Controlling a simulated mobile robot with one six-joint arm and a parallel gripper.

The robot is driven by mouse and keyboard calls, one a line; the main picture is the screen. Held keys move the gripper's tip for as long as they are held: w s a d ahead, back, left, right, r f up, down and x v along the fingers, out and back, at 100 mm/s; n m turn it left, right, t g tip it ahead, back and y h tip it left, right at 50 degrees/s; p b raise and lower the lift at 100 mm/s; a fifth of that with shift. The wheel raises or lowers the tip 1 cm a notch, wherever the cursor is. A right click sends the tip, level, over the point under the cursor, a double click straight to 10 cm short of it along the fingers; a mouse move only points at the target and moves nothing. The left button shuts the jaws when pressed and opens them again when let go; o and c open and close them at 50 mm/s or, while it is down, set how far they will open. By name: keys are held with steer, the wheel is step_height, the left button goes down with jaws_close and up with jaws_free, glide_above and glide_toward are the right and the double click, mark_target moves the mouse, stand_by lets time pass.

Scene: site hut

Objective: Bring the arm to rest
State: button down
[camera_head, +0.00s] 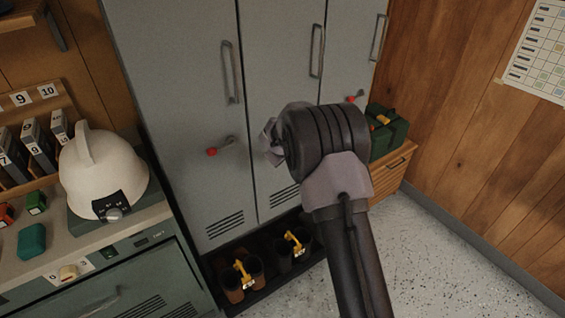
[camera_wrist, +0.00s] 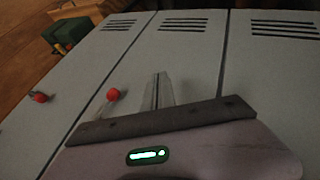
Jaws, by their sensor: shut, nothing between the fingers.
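My arm rises from the bottom of the head view and bends over in front of the grey lockers (camera_head: 185,95). In the head view my gripper is mostly hidden behind the wrist; only a pale part of it (camera_head: 270,142) shows at the left. In the wrist view my gripper (camera_wrist: 158,76) is shut, its fingers together and empty, with the grey locker doors (camera_wrist: 180,55) behind it. I cannot tell how far the fingertips are from the doors.
Red-knobbed handles (camera_head: 212,151) stick out from the lockers. A white helmet (camera_head: 100,172) stands on a counter at the left. A green case (camera_head: 396,130) sits on a wooden cabinet (camera_head: 390,172) at the right. Boots (camera_head: 232,284) stand below the lockers. The speckled floor (camera_head: 450,265) is clear at the right.

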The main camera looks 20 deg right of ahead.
steer(key=shift+s+a+r, duration=0.1)
steer(key=shift+s+a, duration=0.8)
